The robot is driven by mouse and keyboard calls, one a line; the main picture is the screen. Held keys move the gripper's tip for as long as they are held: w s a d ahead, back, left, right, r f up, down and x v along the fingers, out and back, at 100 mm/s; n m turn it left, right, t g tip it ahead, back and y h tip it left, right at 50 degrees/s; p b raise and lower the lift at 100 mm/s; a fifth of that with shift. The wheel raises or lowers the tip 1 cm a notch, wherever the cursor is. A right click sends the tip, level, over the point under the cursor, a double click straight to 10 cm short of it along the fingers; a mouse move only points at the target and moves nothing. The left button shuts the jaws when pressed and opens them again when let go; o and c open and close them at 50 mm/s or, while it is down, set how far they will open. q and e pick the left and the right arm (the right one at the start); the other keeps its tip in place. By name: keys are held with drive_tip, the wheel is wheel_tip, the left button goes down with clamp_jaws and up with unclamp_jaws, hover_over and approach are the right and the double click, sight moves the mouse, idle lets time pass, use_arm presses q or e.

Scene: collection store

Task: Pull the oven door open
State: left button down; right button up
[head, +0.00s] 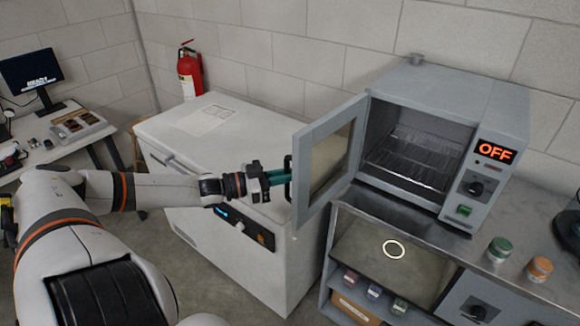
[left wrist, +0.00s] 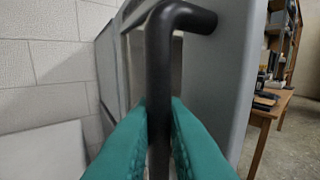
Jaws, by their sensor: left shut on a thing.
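The grey oven (head: 431,150) stands on a metal bench, with its interior and wire racks showing. Its display reads OFF. The oven door (head: 328,158), with a window in it, is swung wide open to the left. My left gripper (head: 284,178), with green fingers, is at the dark door handle on the door's outer side. In the left wrist view the green fingers (left wrist: 158,125) are shut on the black handle (left wrist: 160,70), one on each side of the bar. The right gripper is not in view.
A white chest freezer (head: 230,170) stands left of the bench, under my left arm. A green jar (head: 499,249) and an orange jar (head: 540,268) stand at the bench's front right. A red extinguisher (head: 190,72) hangs on the wall. A desk (head: 50,140) is at far left.

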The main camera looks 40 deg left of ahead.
use_arm(q)
drive_tip(key=shift+w+r, duration=0.1)
drive_tip(key=shift+r, duration=0.05)
drive_tip(key=c, duration=1.8)
unclamp_jaws()
drive_tip(key=shift+c, duration=0.2)
drive_tip(key=shift+o, duration=0.2)
drive_tip(key=shift+w+d, duration=0.1)
drive_tip(key=p+v, duration=0.6)
drive_tip(key=v, duration=0.6)
